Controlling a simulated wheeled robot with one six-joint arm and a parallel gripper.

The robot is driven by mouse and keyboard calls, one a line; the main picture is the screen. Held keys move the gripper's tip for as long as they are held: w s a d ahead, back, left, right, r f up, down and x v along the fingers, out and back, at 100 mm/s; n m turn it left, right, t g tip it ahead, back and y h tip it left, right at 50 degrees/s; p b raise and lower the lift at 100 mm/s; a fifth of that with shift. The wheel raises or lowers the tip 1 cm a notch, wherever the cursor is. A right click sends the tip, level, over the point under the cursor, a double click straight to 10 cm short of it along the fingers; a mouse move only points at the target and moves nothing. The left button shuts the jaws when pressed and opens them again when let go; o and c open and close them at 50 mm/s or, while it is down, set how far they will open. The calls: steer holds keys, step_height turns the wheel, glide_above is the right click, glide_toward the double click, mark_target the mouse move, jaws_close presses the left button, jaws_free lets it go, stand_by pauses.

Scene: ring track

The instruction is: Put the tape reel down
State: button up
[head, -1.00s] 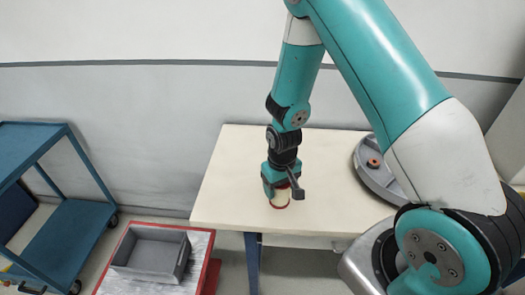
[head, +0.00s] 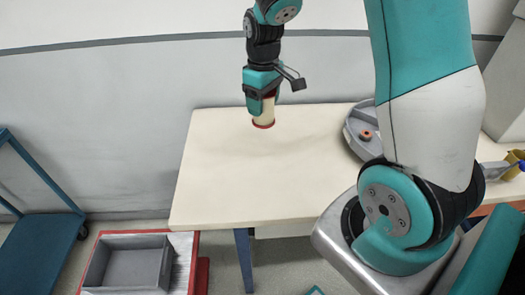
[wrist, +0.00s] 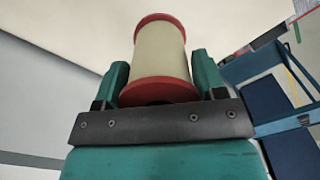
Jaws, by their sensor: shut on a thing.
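The tape reel (head: 264,112) is a cream cylinder with red rims. My gripper (head: 263,98) is shut on it, and the reel hangs upright below the jaws. It appears held above the far left part of the cream table (head: 225,175); the exact gap to the surface is hard to tell. In the wrist view the reel (wrist: 160,58) sits between the two teal fingers of my gripper (wrist: 160,80), with both red rims showing.
A grey tray (head: 356,143) with a small orange-brown ring (head: 367,134) in it stands on the table, partly behind my arm. A grey bin (head: 128,265) sits on a red cart at lower left. A blue trolley (head: 45,235) stands further left. The table's left half is clear.

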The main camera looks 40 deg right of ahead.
step_height(320, 180, down, 16)
steer(key=shift+f+p, duration=0.15)
steer(key=shift+p, duration=0.9)
steer(key=shift+f, duration=0.1)
steer(key=shift+f, duration=0.15)
steer(key=o, duration=1)
steer(key=shift+r, duration=0.2)
